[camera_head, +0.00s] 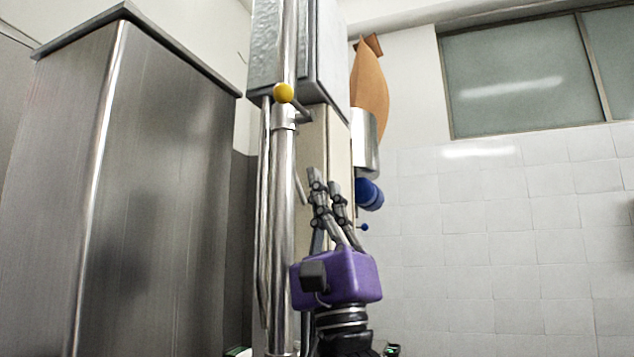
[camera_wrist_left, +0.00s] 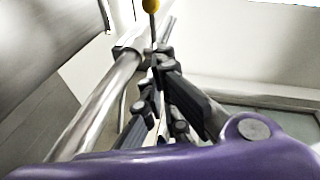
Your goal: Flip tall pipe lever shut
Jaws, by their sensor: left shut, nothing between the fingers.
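The tall pipe (camera_head: 283,200) is a shiny metal tube standing upright left of centre in the head view. Its lever has a yellow ball knob (camera_head: 284,93) near a metal collar (camera_head: 284,118), with a short dark rod running to the right. My left gripper (camera_head: 323,178) is purple with dark fingers. It points up, shut and empty, beside the pipe and below the knob. In the left wrist view the pipe (camera_wrist_left: 100,105) slants up and the yellow knob (camera_wrist_left: 151,5) shows at the top edge, beyond the fingertips (camera_wrist_left: 158,55). My right gripper is not in view.
A large steel cabinet (camera_head: 150,170) stands at the left. A grey box (camera_head: 315,50) is above and behind the pipe. A metal cylinder (camera_head: 365,140) and a blue object (camera_head: 369,194) are on the column's right. The space before the tiled wall (camera_head: 500,240) looks free.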

